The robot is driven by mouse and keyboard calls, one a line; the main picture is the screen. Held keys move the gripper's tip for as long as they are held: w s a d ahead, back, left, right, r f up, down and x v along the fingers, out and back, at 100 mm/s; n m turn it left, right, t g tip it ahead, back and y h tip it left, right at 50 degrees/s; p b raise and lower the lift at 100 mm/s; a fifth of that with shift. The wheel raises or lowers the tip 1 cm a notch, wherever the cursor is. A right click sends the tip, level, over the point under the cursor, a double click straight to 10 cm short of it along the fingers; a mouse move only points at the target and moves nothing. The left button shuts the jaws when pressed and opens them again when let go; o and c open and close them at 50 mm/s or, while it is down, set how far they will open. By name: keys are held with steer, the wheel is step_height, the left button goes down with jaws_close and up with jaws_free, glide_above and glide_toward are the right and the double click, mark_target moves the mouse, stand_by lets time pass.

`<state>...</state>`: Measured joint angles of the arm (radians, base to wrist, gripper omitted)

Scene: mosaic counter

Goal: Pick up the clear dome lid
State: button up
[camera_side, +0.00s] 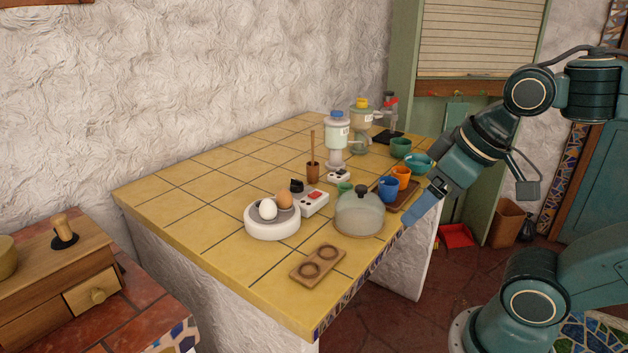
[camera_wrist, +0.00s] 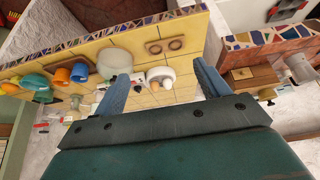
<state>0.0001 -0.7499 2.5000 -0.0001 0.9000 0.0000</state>
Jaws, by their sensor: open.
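The clear dome lid (camera_side: 360,212) with a small knob on top rests on the yellow tiled counter near its front edge. In the wrist view the dome lid (camera_wrist: 114,60) is a pale round shape just beyond the tip of the left finger. My gripper (camera_side: 411,219) is off the counter's front edge, to the right of the lid and apart from it. In the wrist view my gripper (camera_wrist: 162,72) shows two blue fingers spread wide with nothing held between them.
A tray with blue (camera_side: 388,189) and orange (camera_side: 401,176) cups stands close behind the lid. A white round egg holder (camera_side: 271,228) with two eggs is to its left. A wooden board (camera_side: 318,264) with two rings lies in front. Bare tiles (camera_side: 215,187) lie at left.

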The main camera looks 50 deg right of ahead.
steer(key=shift+o, duration=1.2)
steer(key=w+d+r+m+g, duration=0.35)
steer(key=w+d+m, duration=0.35)
steer(key=w+m, duration=0.35)
steer(key=m+g, duration=0.2)
steer(key=m, duration=0.9)
glide_above(362, 187)
step_height(362, 187, down, 4)
steer(key=shift+d+r+n, duration=0.1)
steer(key=shift+r+n, duration=0.05)
steer(key=shift+n, duration=0.1)
steer(key=shift+f, duration=4.35)
